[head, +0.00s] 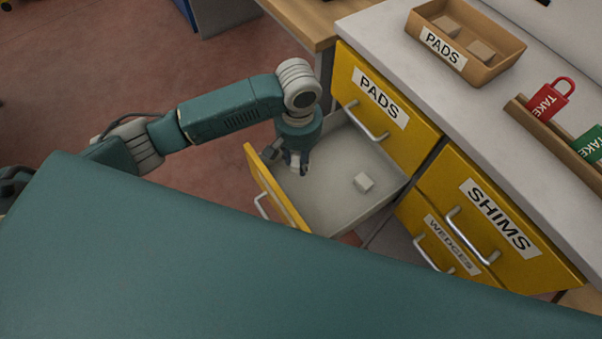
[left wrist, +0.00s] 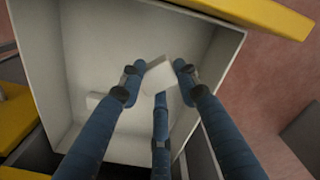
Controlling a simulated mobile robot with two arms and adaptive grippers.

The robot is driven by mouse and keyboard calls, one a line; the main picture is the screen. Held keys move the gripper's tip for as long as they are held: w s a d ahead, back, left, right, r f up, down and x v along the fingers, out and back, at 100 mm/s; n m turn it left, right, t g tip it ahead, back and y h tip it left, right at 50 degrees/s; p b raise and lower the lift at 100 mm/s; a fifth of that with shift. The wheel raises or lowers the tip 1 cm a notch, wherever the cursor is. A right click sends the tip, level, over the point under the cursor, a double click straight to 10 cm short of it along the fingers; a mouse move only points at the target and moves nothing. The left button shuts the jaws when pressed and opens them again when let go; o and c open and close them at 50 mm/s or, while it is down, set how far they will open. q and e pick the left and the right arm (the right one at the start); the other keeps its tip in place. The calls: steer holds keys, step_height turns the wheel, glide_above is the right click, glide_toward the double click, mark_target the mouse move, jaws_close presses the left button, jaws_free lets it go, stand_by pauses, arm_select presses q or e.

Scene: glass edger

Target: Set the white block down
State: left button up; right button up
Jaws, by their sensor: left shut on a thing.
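My left gripper (head: 297,164) points down into the open yellow-fronted drawer (head: 329,214). In the left wrist view the gripper (left wrist: 158,82) has its blue fingers shut around a white block (left wrist: 157,75), over the drawer's pale interior. I cannot tell whether the held block touches the drawer floor. The gripper hides it in the head view. My right gripper is not in view.
Yellow drawers labelled PADS (head: 381,98), SHIMS (head: 497,217) and WEDGES (head: 452,246) are closed. The grey counter (head: 478,110) holds a PADS tray (head: 484,74) with blocks, and red (head: 547,101) and green tags at a wooden rack.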

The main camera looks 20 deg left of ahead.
arm_select(q)
step_height(320, 180, down, 8)
steer(key=shift+f, duration=0.25)
steer(key=shift+f, duration=0.1)
steer(key=o, duration=1)
steer(key=shift+o, duration=0.2)
step_height(320, 180, up, 12)
steer(key=shift+r, duration=0.15)
